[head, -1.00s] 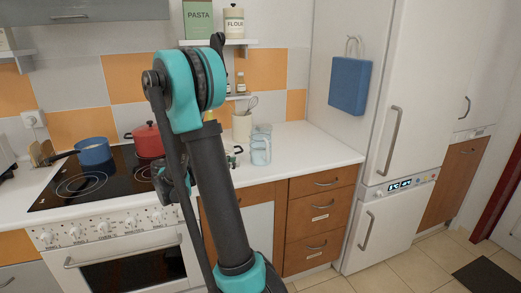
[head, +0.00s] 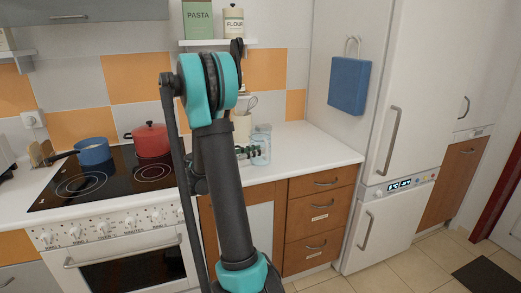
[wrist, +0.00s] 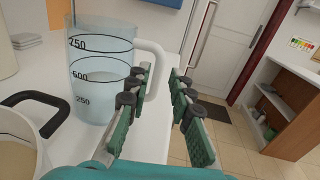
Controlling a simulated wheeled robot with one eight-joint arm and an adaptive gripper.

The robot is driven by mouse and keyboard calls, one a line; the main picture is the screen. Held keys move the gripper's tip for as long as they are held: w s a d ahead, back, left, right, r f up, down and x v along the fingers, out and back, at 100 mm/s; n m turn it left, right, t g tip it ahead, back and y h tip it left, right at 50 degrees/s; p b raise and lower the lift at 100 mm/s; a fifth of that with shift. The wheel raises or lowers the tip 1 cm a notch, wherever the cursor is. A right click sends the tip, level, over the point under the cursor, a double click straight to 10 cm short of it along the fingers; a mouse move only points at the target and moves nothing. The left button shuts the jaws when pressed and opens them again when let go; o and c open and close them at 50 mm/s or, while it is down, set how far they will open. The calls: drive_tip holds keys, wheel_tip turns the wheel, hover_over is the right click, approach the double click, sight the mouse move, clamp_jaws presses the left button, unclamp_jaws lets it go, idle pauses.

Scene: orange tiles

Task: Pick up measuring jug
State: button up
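The measuring jug (head: 262,146) is clear bluish plastic and stands upright on the white counter, right of my arm in the head view. In the wrist view the jug (wrist: 98,75) shows black volume marks and a white handle (wrist: 155,70) on its right side. My gripper (wrist: 163,75) is open, with the handle between or just beyond its fingertips; I cannot tell if they touch it.
A pot with a black handle (wrist: 38,105) stands close to the jug's left in the wrist view. A utensil holder (head: 242,126) with a whisk is behind the jug. A red pot (head: 151,140) and a blue pan (head: 92,151) are on the stove. Counter right of the jug is clear.

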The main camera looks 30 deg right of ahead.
sight(267, 147)
drive_tip(key=shift+s+d, duration=0.1)
drive_tip(key=shift+d, duration=2.6)
drive_tip(key=shift+c, duration=0.5)
clamp_jaws()
